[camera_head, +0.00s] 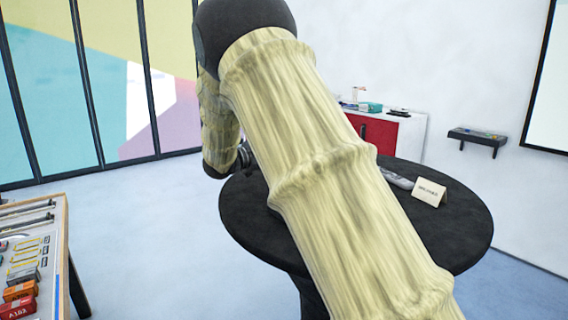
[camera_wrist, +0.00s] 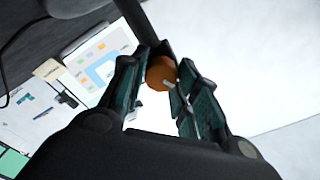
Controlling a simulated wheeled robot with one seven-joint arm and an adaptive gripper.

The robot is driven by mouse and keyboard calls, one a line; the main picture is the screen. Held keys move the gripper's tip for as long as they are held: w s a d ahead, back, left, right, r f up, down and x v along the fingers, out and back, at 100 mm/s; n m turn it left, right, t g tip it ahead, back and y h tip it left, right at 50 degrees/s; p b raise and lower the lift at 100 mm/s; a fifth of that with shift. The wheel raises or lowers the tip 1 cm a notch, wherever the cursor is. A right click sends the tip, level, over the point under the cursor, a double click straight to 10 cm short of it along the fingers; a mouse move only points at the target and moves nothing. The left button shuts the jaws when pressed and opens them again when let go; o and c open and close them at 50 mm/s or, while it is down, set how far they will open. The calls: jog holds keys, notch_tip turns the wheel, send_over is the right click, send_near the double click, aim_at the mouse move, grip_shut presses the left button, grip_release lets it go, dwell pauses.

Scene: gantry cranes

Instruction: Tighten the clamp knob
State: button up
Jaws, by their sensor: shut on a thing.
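An orange-brown round knob (camera_wrist: 161,72) sits between the fingertips of my gripper (camera_wrist: 160,85) in the wrist view. It is on a dark post or bar that runs up behind it. The two fingers close on the knob from either side. In the head view my own arm covers most of the middle, and the knob and the fingers are hidden behind it.
A round black table (camera_head: 455,225) stands under my arm with a small card (camera_head: 429,192) on it. A workbench (camera_head: 62,235) with tools is at the left. A red-fronted cabinet (camera_head: 375,132) and a wall shelf (camera_head: 478,136) are behind. Pale floor lies open between bench and table.

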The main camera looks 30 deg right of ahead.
jog(key=m+b, duration=0.3)
jog(key=b, duration=0.2)
jog(key=shift+d+f+m, duration=0.1)
jog(key=shift+f+m, duration=0.05)
jog(key=shift+m, duration=0.15)
jog(key=shift+m+b, duration=0.8)
jog(key=shift+b, duration=0.4)
jog(key=shift+r, duration=0.25)
jog(key=o, duration=1)
jog(key=shift+f, duration=0.1)
jog(key=s+a, duration=0.1)
jog(key=a, duration=1.1)
